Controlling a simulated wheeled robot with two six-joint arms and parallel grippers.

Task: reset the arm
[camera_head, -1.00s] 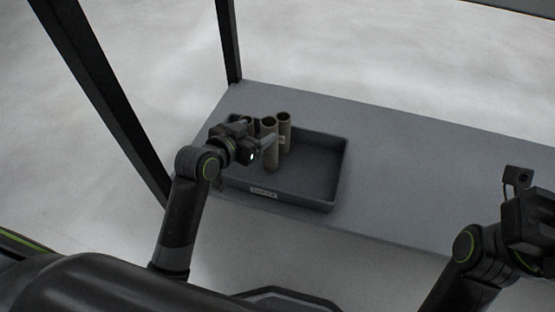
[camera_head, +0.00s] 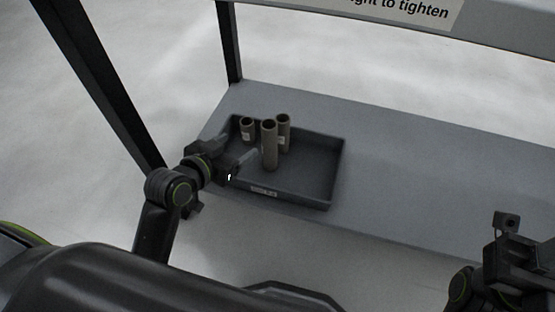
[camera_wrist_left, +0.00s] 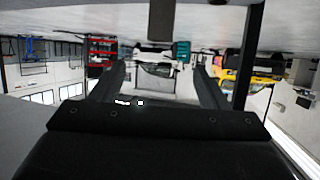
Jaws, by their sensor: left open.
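My left gripper (camera_head: 246,161) is over the left front part of a dark grey tray, close to the tubes in the picture. In the left wrist view its two fingers (camera_wrist_left: 157,88) stand wide apart with nothing between them. Three brown tubes stand upright in the tray: a front tube (camera_head: 269,147), a back right tube (camera_head: 284,131) and a back left tube (camera_head: 248,130). My right gripper (camera_head: 506,235) is at the lower right, away from the tray; its jaw opening cannot be made out.
The tray (camera_head: 340,175) sits on a grey table (camera_head: 420,165), with free surface to its right. A dark frame post (camera_head: 100,90) rises at the left. A beam with a printed sign (camera_head: 420,10) crosses the top right. The left wrist view shows a cluttered room background.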

